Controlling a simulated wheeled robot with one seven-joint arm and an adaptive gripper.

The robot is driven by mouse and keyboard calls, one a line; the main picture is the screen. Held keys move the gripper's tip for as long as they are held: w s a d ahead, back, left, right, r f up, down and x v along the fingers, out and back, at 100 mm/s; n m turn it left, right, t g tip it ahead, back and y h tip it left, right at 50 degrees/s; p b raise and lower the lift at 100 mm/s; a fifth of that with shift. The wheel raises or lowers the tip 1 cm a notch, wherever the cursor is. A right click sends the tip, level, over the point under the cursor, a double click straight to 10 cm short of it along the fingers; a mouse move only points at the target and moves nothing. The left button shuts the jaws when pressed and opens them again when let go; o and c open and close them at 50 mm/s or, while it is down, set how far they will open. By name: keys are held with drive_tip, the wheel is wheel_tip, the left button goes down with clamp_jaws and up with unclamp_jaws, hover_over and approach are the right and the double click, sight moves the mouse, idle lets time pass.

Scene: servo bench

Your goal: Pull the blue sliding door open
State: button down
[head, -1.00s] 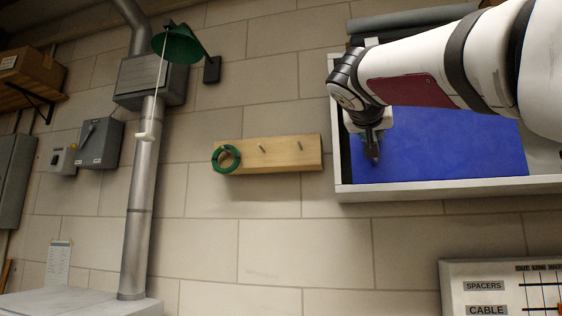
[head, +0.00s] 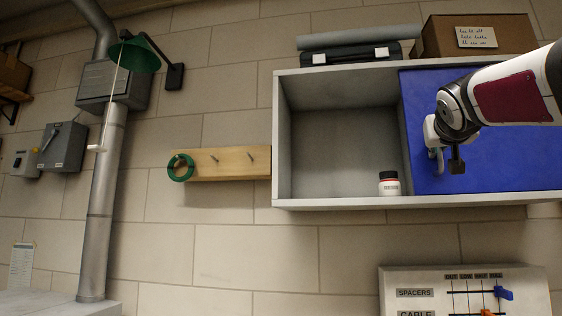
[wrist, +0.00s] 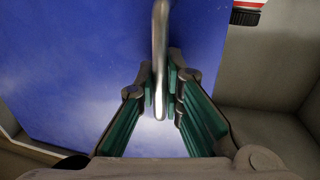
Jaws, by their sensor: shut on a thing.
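The blue sliding door (head: 510,150) covers the right part of the pale wall cabinet (head: 345,203). The cabinet's left part is open to view. In the wrist view the door (wrist: 70,60) fills the left and middle. A metal bar handle (wrist: 159,50) stands on the door near its edge. My gripper (wrist: 160,92) is shut on the handle, with the green-lined fingers on either side of it. In the head view my gripper (head: 448,160) is at the door's left edge, and the handle (head: 437,158) shows partly beside it.
A small white jar (head: 389,184) with a dark lid stands inside the open part, just left of the door. A cardboard box (head: 475,35) and a dark case (head: 350,56) sit on top. A peg rail (head: 232,164) with a green ring (head: 181,168) is left of the cabinet.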

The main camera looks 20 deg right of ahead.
drive_tip(key=shift+s+d+p, duration=0.45)
drive_tip(key=shift+s+d, duration=0.05)
drive_tip(key=shift+d, duration=0.2)
drive_tip(key=shift+s+d+p, duration=0.4)
drive_tip(key=shift+s+d, duration=0.1)
drive_tip(key=shift+d, duration=0.2)
drive_tip(key=c, duration=2)
unclamp_jaws()
drive_tip(key=shift+o, duration=0.2)
approach(449, 149)
drive_tip(key=v, duration=0.5)
drive_tip(key=shift+s+a, duration=0.2)
drive_tip(key=shift+a, duration=0.05)
